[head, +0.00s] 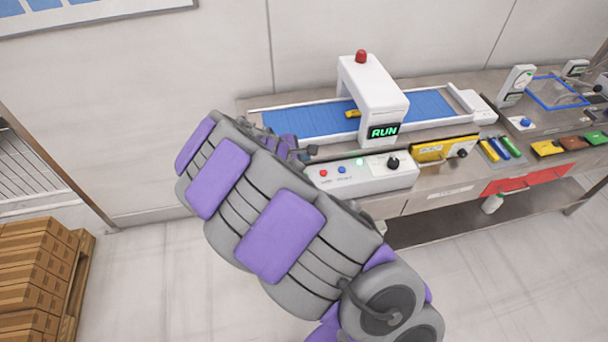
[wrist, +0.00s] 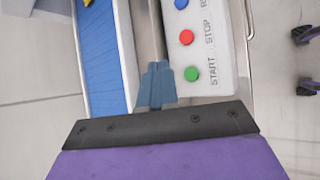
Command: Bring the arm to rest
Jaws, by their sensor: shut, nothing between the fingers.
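My arm, grey with purple pads, reaches up from the lower right of the head view toward the workbench. My gripper shows in the wrist view (wrist: 157,72), its blue-grey fingers shut with nothing between them. It hangs over the gap between the conveyor (wrist: 101,50) and the white control box (wrist: 200,50). The green START button (wrist: 192,73) lies just right of the fingertips, apart from them. The red STOP button (wrist: 186,37) and a blue button (wrist: 181,4) are farther along. In the head view my arm mostly hides the gripper.
A white arch (head: 372,90) with a red lamp and a lit RUN sign spans the blue conveyor (head: 300,118). A yellow piece (head: 352,114) lies on the belt. The control box (head: 360,175) stands in front. Boxes (head: 40,270) stand at lower left. The floor between is clear.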

